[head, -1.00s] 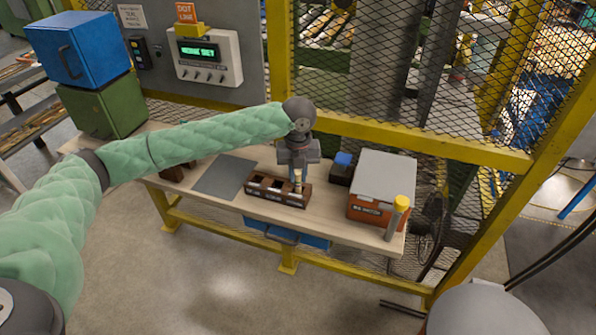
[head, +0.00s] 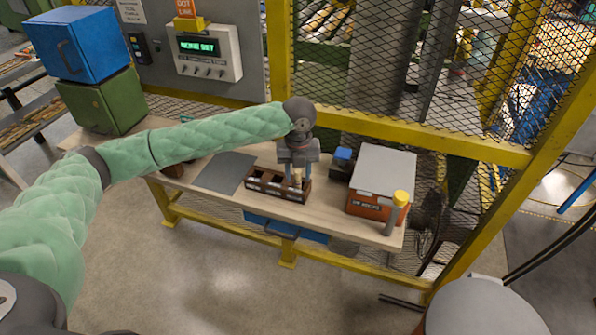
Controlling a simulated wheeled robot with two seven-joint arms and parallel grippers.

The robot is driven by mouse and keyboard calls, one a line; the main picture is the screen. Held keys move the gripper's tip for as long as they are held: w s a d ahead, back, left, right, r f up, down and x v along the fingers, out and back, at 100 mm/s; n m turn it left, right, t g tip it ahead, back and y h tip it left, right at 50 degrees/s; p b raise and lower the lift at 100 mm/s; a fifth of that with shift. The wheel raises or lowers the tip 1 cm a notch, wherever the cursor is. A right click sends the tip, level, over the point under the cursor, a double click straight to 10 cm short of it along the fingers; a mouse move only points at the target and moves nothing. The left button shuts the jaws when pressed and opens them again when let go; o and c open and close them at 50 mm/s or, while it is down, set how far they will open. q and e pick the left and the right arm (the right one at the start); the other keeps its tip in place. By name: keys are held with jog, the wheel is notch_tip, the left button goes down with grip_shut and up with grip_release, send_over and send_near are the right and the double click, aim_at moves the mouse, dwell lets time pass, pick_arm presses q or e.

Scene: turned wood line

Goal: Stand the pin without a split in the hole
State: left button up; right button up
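A dark wooden tray with compartments (head: 262,190) lies on the bench. A small pale wooden pin (head: 298,179) stands about upright at the tray's right end. Its lower end is hidden, so I cannot tell how deep it sits or whether it has a split. My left gripper (head: 298,176) points straight down over that end. Its fingers are apart, one on each side of the pin, and look clear of it. My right gripper is not in view.
A grey mat (head: 225,172) lies left of the tray. A small dark box with a blue top (head: 342,160) and an orange box with a grey lid (head: 384,172) stand to the right. A grey post with a yellow cap (head: 396,212) is at the front right corner. Mesh fencing stands behind.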

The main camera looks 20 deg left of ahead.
pick_arm(q)
jog(key=shift+r, duration=0.35)
notch_tip(320, 180, up, 13)
jog(key=b, duration=0.4)
jog(key=shift+f, duration=0.2)
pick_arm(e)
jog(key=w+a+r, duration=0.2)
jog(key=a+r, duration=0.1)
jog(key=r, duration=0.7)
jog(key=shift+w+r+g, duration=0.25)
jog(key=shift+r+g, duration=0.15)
pick_arm(q)
jog(key=shift+f, duration=0.1)
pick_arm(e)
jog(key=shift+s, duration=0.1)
